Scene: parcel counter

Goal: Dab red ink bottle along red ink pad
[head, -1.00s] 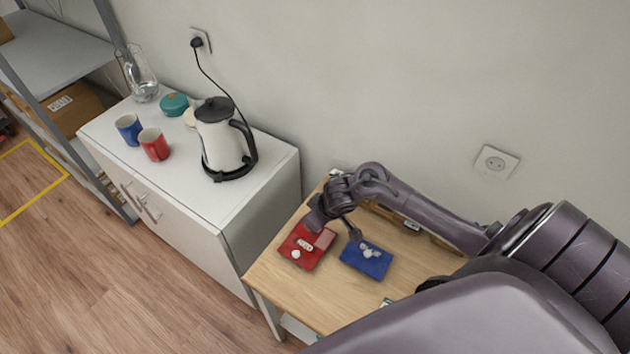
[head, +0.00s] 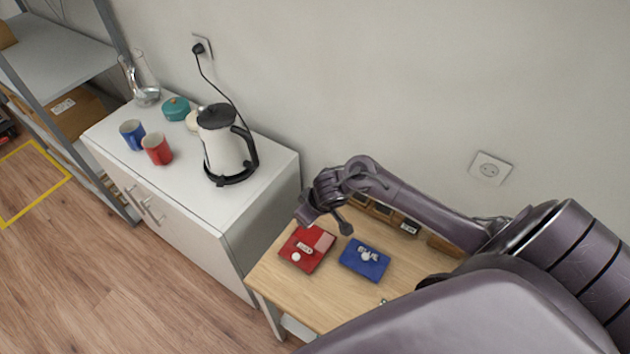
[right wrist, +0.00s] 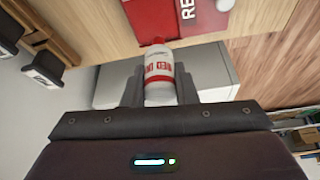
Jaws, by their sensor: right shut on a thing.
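The red ink bottle (right wrist: 159,72), white with a red-and-white label and a red tip, is between the fingers of my right gripper (right wrist: 158,85) in the right wrist view. My right gripper (head: 308,217) is shut on it. In the head view the gripper is at the back left edge of the red ink pad (head: 291,248), and the bottle is hidden there. The pad carries a white label, a pale round mark and a lighter red patch. It also shows at the top of the right wrist view (right wrist: 150,18). Whether bottle and pad touch cannot be told. My left gripper is not in view.
A blue pad (head: 352,263) lies right of the red one on the wooden table (head: 290,290). Wooden holders (head: 408,226) stand along the table's back edge. A white cabinet (head: 250,190) with a kettle (head: 224,150) and mugs stands to the left.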

